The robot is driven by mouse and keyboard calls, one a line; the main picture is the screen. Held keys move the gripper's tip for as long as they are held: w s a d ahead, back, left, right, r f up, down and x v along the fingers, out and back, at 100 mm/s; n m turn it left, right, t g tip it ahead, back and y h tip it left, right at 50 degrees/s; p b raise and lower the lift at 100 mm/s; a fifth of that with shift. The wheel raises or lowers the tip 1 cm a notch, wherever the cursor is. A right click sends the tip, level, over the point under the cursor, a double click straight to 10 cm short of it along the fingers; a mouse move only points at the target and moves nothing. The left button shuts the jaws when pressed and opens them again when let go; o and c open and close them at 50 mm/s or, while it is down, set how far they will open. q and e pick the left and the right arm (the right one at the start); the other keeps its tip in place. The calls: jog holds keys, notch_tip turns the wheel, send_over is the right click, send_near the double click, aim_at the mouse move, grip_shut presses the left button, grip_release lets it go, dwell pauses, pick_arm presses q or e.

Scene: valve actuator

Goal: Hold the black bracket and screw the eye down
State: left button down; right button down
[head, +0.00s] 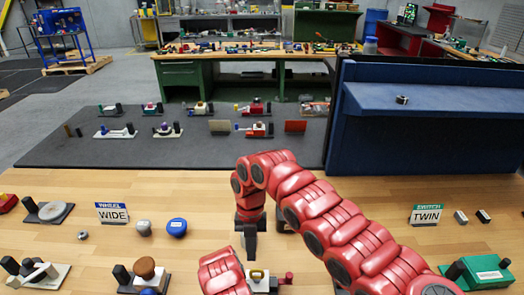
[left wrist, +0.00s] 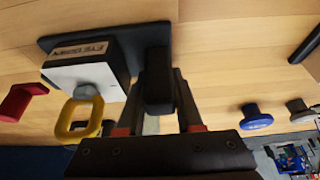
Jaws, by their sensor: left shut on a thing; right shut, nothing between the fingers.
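The yellow eye (head: 258,274) stands on a white block near the bottom middle of the head view. In the left wrist view the eye (left wrist: 80,118) sits on a grey stem on the white block (left wrist: 88,72). My left gripper (left wrist: 160,74) is shut on the upright black bracket (left wrist: 157,92), a finger on each side, beside the block. In the head view my left arm hides the bracket. My right gripper (head: 250,238) is shut and empty, pointing down above and slightly behind the eye.
A red knob (head: 285,278) is just right of the eye. A brown-knobbed fixture (head: 145,268) stands to the left. A blue knob (head: 176,226) and grey knob (head: 144,228) lie farther back. A green fixture (head: 485,272) is at right.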

jog(key=shift+f, duration=0.35)
jog(key=shift+s+d, duration=0.25)
jog(key=shift+s, duration=0.25)
dwell(0.9)
jog(key=shift+d, duration=0.5)
jog(key=shift+d, duration=0.3)
jog(key=shift+d, duration=0.15)
jog(key=shift+w, duration=0.15)
dwell(0.5)
